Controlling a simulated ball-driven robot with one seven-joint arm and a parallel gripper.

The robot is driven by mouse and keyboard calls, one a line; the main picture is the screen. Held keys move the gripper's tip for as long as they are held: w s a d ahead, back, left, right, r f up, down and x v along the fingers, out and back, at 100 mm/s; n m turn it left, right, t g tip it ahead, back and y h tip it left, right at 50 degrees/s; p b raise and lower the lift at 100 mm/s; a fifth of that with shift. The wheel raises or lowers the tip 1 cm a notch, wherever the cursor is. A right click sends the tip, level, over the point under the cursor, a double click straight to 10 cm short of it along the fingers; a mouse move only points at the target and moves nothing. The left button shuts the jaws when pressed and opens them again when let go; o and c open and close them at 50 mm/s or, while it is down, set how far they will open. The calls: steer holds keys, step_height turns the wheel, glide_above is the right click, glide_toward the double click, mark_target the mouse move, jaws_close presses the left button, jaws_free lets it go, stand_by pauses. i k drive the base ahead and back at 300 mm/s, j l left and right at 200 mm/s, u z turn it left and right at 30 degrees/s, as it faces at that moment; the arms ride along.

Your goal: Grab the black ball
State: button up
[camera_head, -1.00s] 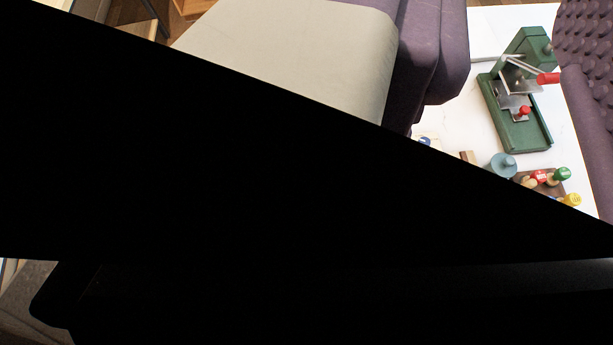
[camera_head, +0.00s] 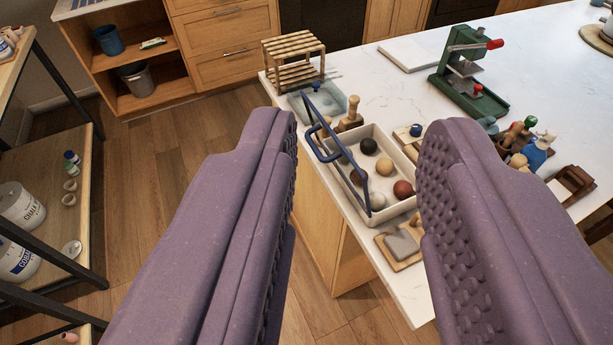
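The black ball (camera_head: 368,146) lies in a white tray (camera_head: 412,166) near the edge of the white counter. It is at the far side of a group of several balls. My gripper (camera_head: 360,120) is open, its two purple padded fingers wide apart and nothing between them. In the picture the ball and most of the tray show in the gap between the fingers, further away than the fingertips. The right finger hides part of the counter beside the tray.
A blue wire handle (camera_head: 334,150) crosses the tray's left side. A wooden rack (camera_head: 293,58) and green press (camera_head: 467,75) stand behind. Open floor is left of the counter.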

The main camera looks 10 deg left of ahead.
mark_target(367, 146)
steer(key=z, duration=0.2)
steer(key=i+j, duration=0.2)
steer(key=i, duration=0.2)
steer(key=i+j, duration=0.2)
steer(key=i, duration=0.25)
steer(key=i+j, duration=0.2)
steer(key=i, duration=0.2)
steer(key=i+j, duration=0.2)
steer(key=i, duration=0.2)
steer(key=l+z, duration=0.05)
